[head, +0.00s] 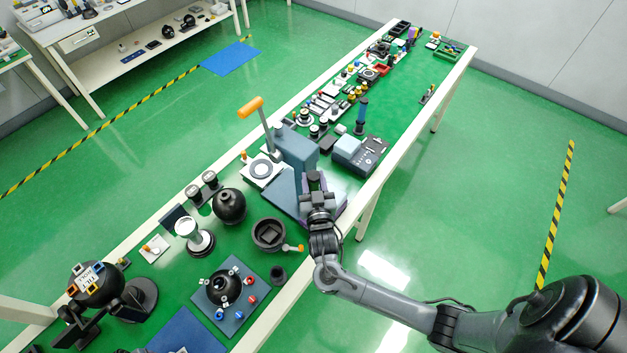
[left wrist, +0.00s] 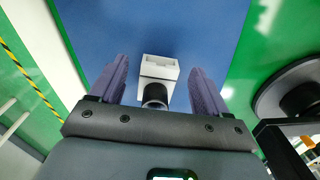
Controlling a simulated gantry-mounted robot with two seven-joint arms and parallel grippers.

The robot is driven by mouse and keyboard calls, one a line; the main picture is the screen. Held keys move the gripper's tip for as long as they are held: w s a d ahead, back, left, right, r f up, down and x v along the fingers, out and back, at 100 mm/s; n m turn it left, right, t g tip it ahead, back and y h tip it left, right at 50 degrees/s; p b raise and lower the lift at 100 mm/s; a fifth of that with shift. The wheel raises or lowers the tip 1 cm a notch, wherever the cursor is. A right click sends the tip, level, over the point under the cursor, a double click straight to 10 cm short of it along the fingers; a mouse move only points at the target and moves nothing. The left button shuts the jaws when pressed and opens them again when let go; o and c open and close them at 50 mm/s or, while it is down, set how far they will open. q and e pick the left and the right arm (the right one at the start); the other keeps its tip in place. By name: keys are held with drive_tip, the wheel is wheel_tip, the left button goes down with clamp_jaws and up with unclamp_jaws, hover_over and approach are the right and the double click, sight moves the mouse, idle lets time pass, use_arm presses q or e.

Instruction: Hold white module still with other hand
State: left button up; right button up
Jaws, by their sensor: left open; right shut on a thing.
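The white module (left wrist: 158,68) is a small white block with a dark round part on its near side. It sits over the blue mat (left wrist: 185,30) in the left wrist view. My left gripper (left wrist: 158,75) is open, with one purple finger on each side of the module and gaps between. Whether the module touches the mat is unclear. In the head view the blue mat (head: 186,333) is cut off at the bottom. My right gripper (head: 315,183) is shut beside the blue-grey block on the table; what it holds is hidden by the hand.
A black ball in a stand (head: 97,284) with coloured tags is left of the mat. A black pot (head: 269,235) and many devices crowd the long green table (head: 300,262). A black round base (left wrist: 290,90) is right of the left gripper.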

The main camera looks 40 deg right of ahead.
use_arm(q)
wheel_tip(320, 180, up, 11)
drive_tip(key=shift+r, duration=0.2)
idle(0.3)
idle(0.3)
